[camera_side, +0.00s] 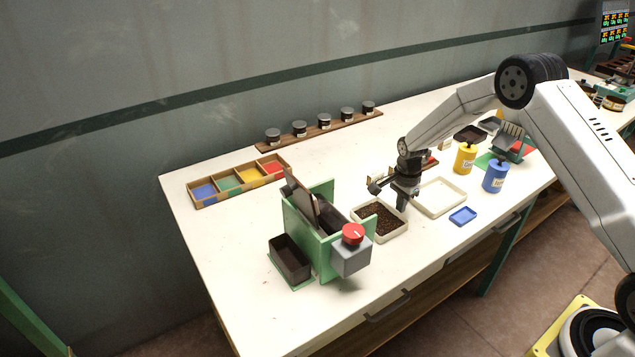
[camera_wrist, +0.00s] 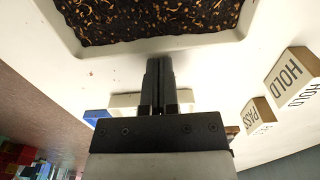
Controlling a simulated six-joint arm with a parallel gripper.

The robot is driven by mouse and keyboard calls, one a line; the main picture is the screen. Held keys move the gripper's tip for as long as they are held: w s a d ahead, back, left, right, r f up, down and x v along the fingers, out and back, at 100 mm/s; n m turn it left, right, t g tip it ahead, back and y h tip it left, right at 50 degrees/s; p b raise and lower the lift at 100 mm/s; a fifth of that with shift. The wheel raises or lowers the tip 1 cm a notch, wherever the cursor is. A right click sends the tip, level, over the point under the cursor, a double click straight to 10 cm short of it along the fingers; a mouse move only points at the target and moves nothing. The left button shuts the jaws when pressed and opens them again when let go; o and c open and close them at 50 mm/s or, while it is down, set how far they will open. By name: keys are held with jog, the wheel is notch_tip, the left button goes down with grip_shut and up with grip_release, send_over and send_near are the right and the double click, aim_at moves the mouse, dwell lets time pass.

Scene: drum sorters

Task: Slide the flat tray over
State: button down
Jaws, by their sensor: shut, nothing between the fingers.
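A shallow cream tray (camera_side: 403,233) filled with dark brown bits stands on the white bench. In the wrist view its rim (camera_wrist: 150,50) crosses the top of the picture. A flat empty cream tray (camera_side: 440,197) lies to its right; a strip of it (camera_wrist: 187,96) shows behind my fingers in the wrist view. My gripper (camera_side: 402,207) points down between the two trays, at the right edge of the filled one. Its fingers (camera_wrist: 160,62) are shut with nothing between them, tips close to the filled tray's rim. I cannot tell whether they touch it.
A green drum machine (camera_side: 326,262) with a red knob stands left of the filled tray. HOLD (camera_wrist: 290,75) and PASS (camera_wrist: 257,112) blocks stand nearby. The front-left bench is clear.

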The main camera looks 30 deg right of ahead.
aim_at(379, 222)
jog(key=shift+a, duration=0.65)
jog(key=a, duration=0.7)
jog(key=shift+a, duration=0.4)
jog(key=shift+d, duration=0.2)
jog(key=shift+d, duration=0.55)
jog(key=d, duration=0.2)
jog(key=shift+d+r, duration=0.35)
jog(key=shift+r, duration=0.05)
notch_tip(379, 222, up, 9)
jog(key=shift+r, duration=0.15)
